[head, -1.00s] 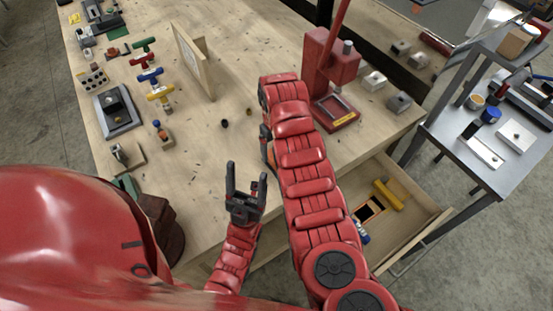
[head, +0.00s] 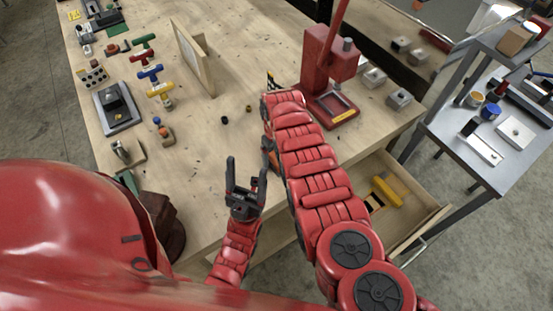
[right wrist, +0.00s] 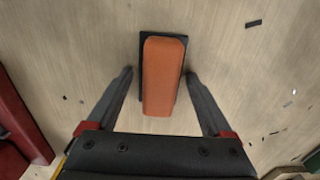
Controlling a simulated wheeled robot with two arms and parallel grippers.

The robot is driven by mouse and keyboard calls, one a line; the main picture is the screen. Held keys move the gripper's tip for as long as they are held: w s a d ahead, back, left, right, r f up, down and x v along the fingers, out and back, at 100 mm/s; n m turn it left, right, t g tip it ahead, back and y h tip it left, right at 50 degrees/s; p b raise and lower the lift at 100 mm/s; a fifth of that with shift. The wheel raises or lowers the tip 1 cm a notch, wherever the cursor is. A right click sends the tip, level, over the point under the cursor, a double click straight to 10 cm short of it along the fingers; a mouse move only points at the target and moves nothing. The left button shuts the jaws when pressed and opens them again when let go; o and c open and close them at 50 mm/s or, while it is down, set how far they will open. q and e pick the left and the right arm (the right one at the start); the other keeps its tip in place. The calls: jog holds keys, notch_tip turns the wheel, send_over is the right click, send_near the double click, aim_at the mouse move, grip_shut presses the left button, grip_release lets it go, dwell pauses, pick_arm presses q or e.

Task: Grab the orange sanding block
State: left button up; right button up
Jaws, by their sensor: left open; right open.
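The orange sanding block (right wrist: 164,75) shows in the right wrist view as a long rounded orange piece on a dark base, lying on the wooden bench. My right gripper (right wrist: 159,76) is open, with one finger on each side of the block and a gap visible on both sides. In the head view my right forearm hides most of this gripper; a sliver of orange and dark shows beside the arm. My left gripper (head: 247,169) is open and empty above the bench's front edge.
A red press (head: 330,75) stands right of my right arm. An open drawer (head: 425,212) holds a yellow item. Coloured T-handles (head: 150,73) and a wooden frame (head: 193,55) stand on the bench's left half. A metal cart (head: 500,150) is at the right.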

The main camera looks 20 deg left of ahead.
jog(key=c, duration=1.2)
jog(key=shift+r, duration=0.1)
jog(key=shift+c, duration=0.2)
